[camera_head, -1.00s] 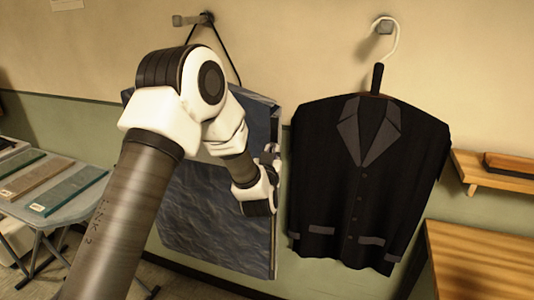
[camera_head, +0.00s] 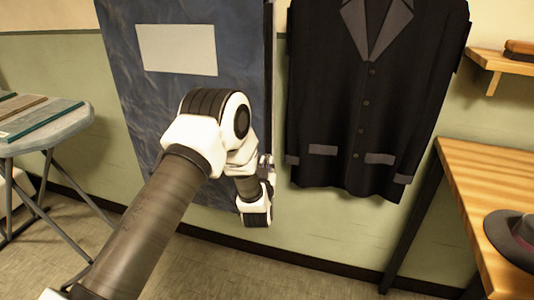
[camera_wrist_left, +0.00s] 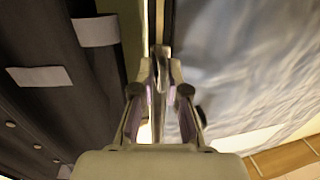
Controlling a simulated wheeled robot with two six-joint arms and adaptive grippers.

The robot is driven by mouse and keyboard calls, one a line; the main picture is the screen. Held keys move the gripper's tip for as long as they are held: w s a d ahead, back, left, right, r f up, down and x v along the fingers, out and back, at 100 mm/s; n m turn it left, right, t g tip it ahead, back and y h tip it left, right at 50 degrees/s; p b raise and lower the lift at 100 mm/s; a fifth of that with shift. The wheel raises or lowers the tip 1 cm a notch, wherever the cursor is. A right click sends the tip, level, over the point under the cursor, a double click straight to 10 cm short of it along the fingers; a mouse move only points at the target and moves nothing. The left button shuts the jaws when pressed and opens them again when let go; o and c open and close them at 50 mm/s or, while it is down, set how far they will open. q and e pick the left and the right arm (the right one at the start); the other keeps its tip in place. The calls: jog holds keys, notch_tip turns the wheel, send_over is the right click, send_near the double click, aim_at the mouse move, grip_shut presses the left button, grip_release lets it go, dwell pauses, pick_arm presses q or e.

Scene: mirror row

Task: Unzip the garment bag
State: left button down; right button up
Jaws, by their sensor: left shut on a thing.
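The garment bag (camera_head: 243,65) is a flat dark blue bag hanging on the wall, with a pale panel (camera_head: 177,49) on its front. Its top is out of the head view. My left gripper (camera_head: 266,166) is at the bag's right edge, near its lower end. In the left wrist view, my left gripper (camera_wrist_left: 160,72) is shut on a small zipper pull (camera_wrist_left: 159,70) beside the bag (camera_wrist_left: 245,60). The pull is mostly hidden by the fingers. My left arm covers part of the bag's lower front. My right gripper is not in view.
A black jacket (camera_head: 335,110) hangs just right of the bag, with a narrow wall gap between. A wooden table (camera_head: 480,190) with a grey hat (camera_head: 515,235) stands at right, below a wooden shelf (camera_head: 488,62).

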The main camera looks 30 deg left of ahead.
pick_arm(q)
notch_tip(320, 180, down, 21)
jog(key=b, duration=1)
jog(key=shift+s+a, duration=0.15)
jog(key=shift+a, duration=0.05)
jog(key=c, duration=1.3)
grip_release()
jog(key=shift+a+f, duration=0.1)
jog(key=shift+f, duration=0.05)
jog(key=v, duration=1.2)
